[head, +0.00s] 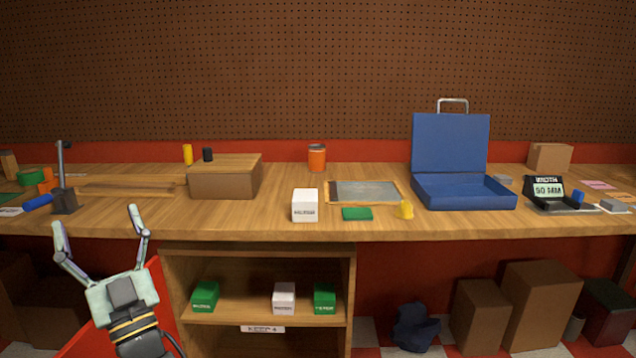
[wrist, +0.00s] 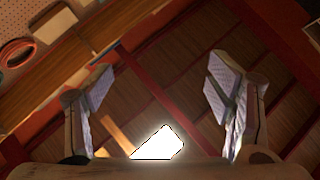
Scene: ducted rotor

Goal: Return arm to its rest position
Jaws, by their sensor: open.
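My gripper (head: 96,222) is at the lower left of the head view, in front of the bench's front edge. Its two fingers point up and are spread wide, with nothing between them. In the wrist view the fingers (wrist: 160,90) stand apart on either side, empty. Behind them that view shows a tilted view of dark red-brown panels and a bright white patch.
A wooden bench (head: 275,213) carries a white box (head: 305,205), a brown box (head: 225,180), an open blue case (head: 463,192) and an orange jar (head: 317,159). A shelf unit (head: 257,318) with small boxes stands below, right of my gripper.

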